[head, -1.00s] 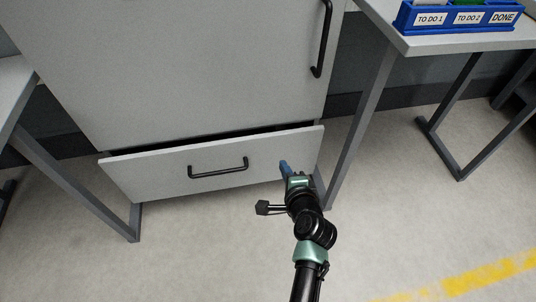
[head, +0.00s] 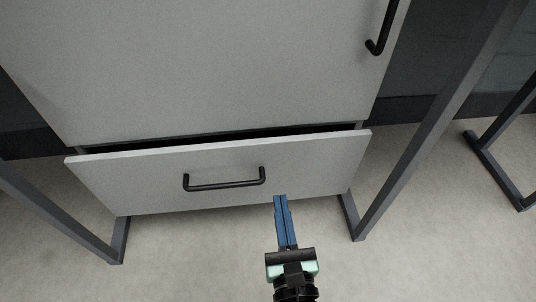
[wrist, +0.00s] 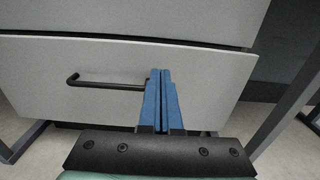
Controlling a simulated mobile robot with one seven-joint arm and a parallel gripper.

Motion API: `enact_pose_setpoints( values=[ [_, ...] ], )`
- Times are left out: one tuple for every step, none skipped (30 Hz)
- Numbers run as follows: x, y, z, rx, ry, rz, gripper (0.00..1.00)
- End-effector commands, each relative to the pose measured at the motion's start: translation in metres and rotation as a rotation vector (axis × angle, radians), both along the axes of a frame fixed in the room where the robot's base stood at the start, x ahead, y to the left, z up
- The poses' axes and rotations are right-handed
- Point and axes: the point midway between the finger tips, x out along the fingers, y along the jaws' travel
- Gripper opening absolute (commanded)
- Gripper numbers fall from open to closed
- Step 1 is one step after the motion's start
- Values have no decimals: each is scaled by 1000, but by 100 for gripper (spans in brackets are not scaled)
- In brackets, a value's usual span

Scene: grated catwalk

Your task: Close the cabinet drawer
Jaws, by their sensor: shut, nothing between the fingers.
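The cabinet drawer (head: 310,165) is the low grey front with a black bar handle (head: 224,184). It stands a little out from the cabinet (head: 200,65), with a dark gap along its top edge. My gripper (head: 281,198) has blue fingers, shut and empty. In the head view it is in front of the drawer's lower edge, right of the handle. In the wrist view the blue fingertips (wrist: 160,72) overlap the drawer front (wrist: 215,85) just right of the handle (wrist: 105,84). I cannot tell whether they touch it.
The cabinet door above has a vertical black handle (head: 382,30). A grey table leg (head: 425,140) slants down close to the drawer's right side, and another frame (head: 60,215) stands at the left. The floor (head: 180,265) in front is clear.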

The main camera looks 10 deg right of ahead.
Motion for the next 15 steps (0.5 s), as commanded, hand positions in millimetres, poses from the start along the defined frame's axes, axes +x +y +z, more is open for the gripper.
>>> enact_pose_setpoints(
  values=[
    [9,1,3,-2,-3,2,0],
    [14,1,3,-2,-4,2,0],
    [22,0,3,-3,-3,1,0],
    [27,0,3,-2,-4,2,0],
    [33,0,3,-4,-3,2,0],
    [40,0,3,-3,-4,2,0],
    [46,0,2,-4,-3,1,0],
    [51,0,2,-3,-3,2,0],
    [59,0,2,-4,-3,2,0],
    [65,0,2,-5,-3,2,0],
    [70,0,2,-4,-3,2,0],
    [77,0,1,-5,-3,1,0],
    [83,0,1,-4,-3,1,0],
    [88,0,2,-5,-3,1,0],
    [94,0,1,-5,-2,1,0]
  ],
)
